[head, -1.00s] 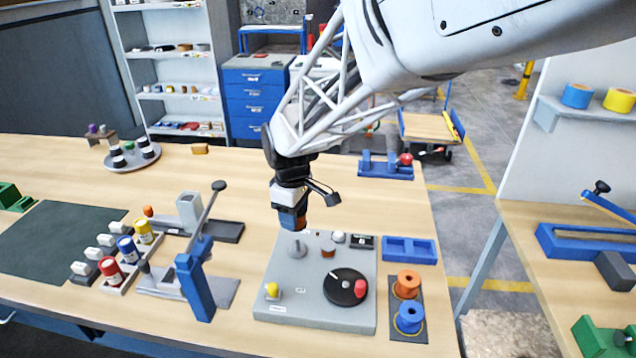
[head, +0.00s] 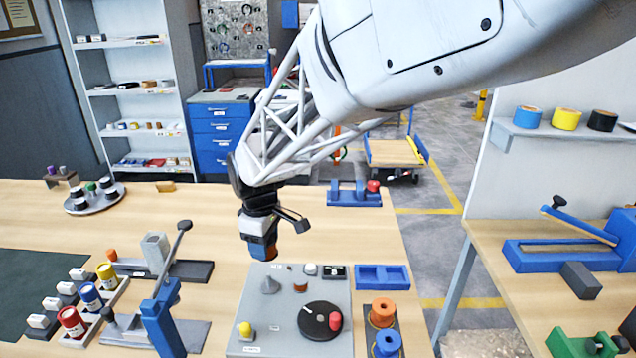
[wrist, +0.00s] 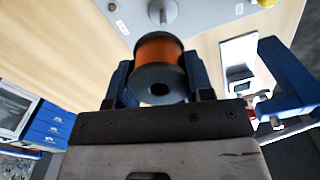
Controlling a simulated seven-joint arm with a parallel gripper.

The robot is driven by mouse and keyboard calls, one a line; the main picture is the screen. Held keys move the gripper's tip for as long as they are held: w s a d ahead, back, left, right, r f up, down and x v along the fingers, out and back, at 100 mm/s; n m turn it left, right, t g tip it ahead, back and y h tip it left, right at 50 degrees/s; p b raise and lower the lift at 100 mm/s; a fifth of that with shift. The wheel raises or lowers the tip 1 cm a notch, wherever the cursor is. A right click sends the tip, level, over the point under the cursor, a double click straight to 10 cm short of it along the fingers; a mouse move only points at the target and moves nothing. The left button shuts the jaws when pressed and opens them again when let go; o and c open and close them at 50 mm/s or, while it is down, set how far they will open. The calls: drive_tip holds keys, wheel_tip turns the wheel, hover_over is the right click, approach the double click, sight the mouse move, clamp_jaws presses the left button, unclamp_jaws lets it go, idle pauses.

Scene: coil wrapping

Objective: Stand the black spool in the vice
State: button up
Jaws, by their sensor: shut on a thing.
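My gripper (head: 264,250) is shut on the black spool (wrist: 160,72), which has black end flanges and a copper-orange winding. In the wrist view the spool sits between the two blue fingers, one flange facing the camera. In the head view the fingers mostly hide it. The gripper hangs above the back left of the grey winding plate, clear of its upright cone-tipped post (head: 270,285). A blue fixture with a red knob (head: 354,194), which looks like the vice, stands on the back edge of the table, right of and behind the gripper. Nothing is seen in it.
The plate (head: 285,345) carries a black disc (head: 320,320) with a red knob. A blue tray (head: 383,277) and orange and blue spools (head: 383,312) stand right of it. A blue-handled lever device (head: 163,315) stands left. Table between plate and blue fixture is clear.

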drive_tip(key=w+d+f+n, duration=0.1)
drive_tip(key=w+d+f, duration=0.2)
drive_tip(key=w+d, duration=0.8)
drive_tip(key=w+d+f+n, duration=0.2)
drive_tip(key=w+d+f, duration=0.2)
drive_tip(key=w+d, duration=0.7)
drive_tip(key=w, duration=0.7)
drive_tip(key=shift+d, duration=0.15)
drive_tip(key=shift+w+f, duration=0.1)
drive_tip(key=shift+w, duration=0.05)
hover_over(346, 195)
drive_tip(key=shift+f, duration=0.75)
drive_tip(key=shift+f, duration=0.1)
drive_tip(key=shift+f, duration=1.65)
drive_tip(key=shift+f, duration=0.15)
drive_tip(key=o, duration=0.9)
